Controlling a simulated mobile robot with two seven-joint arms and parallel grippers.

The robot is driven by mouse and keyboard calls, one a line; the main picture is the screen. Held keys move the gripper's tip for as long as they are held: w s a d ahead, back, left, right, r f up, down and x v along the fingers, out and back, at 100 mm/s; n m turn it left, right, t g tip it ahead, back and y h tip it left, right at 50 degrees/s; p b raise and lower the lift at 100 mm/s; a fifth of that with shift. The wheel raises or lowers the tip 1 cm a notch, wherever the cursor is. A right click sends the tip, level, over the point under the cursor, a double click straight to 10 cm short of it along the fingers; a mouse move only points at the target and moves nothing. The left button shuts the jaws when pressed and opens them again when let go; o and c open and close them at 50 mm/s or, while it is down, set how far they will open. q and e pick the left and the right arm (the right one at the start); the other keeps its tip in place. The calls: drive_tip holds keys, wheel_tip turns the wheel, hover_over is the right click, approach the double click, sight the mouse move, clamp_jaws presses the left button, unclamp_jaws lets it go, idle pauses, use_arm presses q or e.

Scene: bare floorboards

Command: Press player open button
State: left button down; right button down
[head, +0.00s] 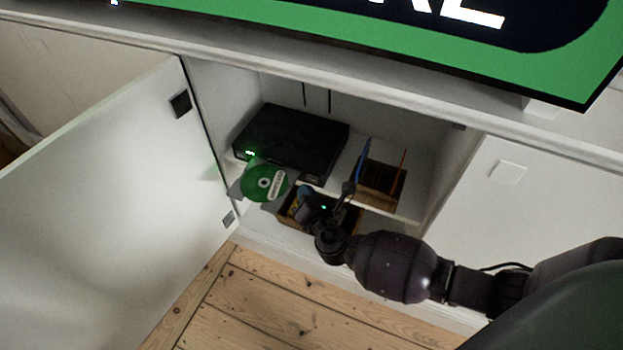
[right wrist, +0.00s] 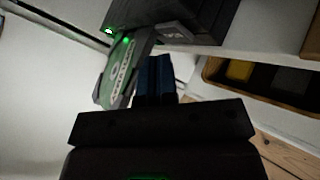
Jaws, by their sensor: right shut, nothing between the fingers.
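The black player (head: 290,142) sits on the cabinet's upper shelf, with a green light at its front left. Its disc tray is out, and a green disc (head: 264,183) lies on it. In the right wrist view the player (right wrist: 180,14) is at the top and the disc (right wrist: 121,68) is left of my fingers. My right gripper (head: 305,193) is shut and empty, in front of the player and just right of the disc; its blue fingertips (right wrist: 156,72) show in the wrist view. I cannot tell whether they touch the tray. My left gripper is out of view.
A white cabinet door (head: 110,210) stands open on the left. A wooden box (head: 381,187) with thin cases is right of the player. Another wooden box (right wrist: 262,85) sits on the lower level. The screen (head: 420,40) stands above. The floorboards (head: 280,310) in front are clear.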

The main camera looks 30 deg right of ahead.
drive_tip(key=shift+w+d, duration=0.15)
drive_tip(key=shift+w+d, duration=0.1)
drive_tip(key=shift+d, duration=0.05)
drive_tip(key=shift+w+d, duration=0.25)
drive_tip(key=shift+d, duration=0.1)
idle(0.8)
drive_tip(key=shift+s+a, duration=0.1)
drive_tip(key=shift+a, duration=0.05)
idle(0.3)
drive_tip(key=shift+s+a, duration=0.45)
drive_tip(key=shift+a, duration=0.1)
drive_tip(key=s+a, duration=0.1)
drive_tip(key=a, duration=0.1)
drive_tip(key=s+a, duration=0.2)
drive_tip(key=shift+p, duration=0.3)
idle(0.3)
idle(2.9)
